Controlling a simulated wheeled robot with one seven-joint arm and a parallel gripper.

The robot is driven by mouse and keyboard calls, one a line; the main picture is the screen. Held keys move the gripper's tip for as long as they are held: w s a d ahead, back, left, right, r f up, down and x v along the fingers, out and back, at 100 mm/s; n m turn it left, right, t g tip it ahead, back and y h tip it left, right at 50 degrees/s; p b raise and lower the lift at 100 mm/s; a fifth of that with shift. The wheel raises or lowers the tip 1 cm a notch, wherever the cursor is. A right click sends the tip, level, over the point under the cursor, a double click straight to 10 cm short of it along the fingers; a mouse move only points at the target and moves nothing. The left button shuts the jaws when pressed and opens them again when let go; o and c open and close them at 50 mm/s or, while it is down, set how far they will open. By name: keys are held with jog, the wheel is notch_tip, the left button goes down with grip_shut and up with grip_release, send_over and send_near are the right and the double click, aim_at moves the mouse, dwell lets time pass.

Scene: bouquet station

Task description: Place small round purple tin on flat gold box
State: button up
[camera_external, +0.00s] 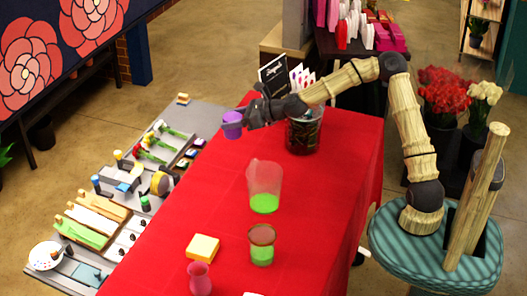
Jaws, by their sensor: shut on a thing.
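The small round purple tin (232,124) is held in the air at the left edge of the red-covered table. My gripper (248,113) is shut on it, reaching in from the right, and its fingers partly cover the tin's right side. A flat yellow-gold box (203,246) lies on the red cloth in the lower part of the view.
A clear vase with green at its base (264,188), a green-filled glass (262,245) and a pink vase (199,279) stand near the box. A dark pot (303,132) stands behind. A grey bench (150,200) with tools and flowers runs along the left. The red cloth's (200,205) left-middle is clear.

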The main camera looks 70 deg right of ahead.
jog(key=s+a+n+g+y+b, duration=0.2)
jog(key=a+n+g+y+b, duration=0.35)
jog(key=a, duration=2.55)
notch_tip(320, 180, down, 10)
jog(key=n+t+y+p, duration=0.1)
jog(key=shift+d+y, duration=0.35)
jog(key=shift+w+f+n+t, duration=0.1)
jog(key=shift+f+n+t, duration=0.05)
jog(key=shift+n+t, duration=0.1)
notch_tip(320, 180, down, 6)
jog(key=shift+f+p, duration=0.1)
jog(key=shift+p, duration=0.6)
